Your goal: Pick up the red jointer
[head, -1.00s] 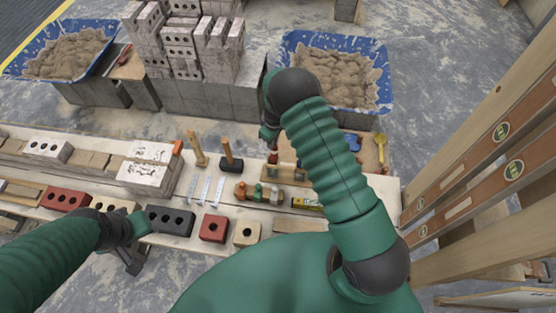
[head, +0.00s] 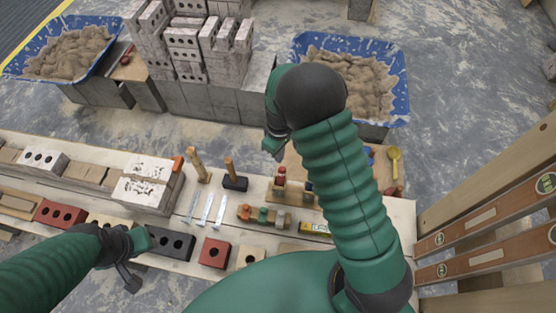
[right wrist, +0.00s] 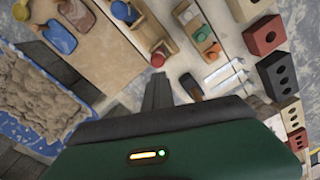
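The red jointer (head: 280,177) appears to be the small red-handled tool on a wooden holder on the plank bench; its red end also shows in the right wrist view (right wrist: 158,57). My right gripper (head: 274,146) is in the air behind it, empty, and partly hidden by my arm in the head view. In the right wrist view its dark fingers (right wrist: 157,88) lie close together, just below the red end and apart from it. My left gripper (head: 132,262) hangs at the bench's front edge by the bricks, holding nothing visible; its finger gap is unclear.
Hammers (head: 235,178), metal strips (head: 205,209) and a holder with green and orange tools (head: 264,215) lie nearby. Red (head: 214,252) and dark (head: 170,243) bricks line the front. A blue mortar tub (head: 398,62) stands behind; spirit levels (head: 490,215) stand at right.

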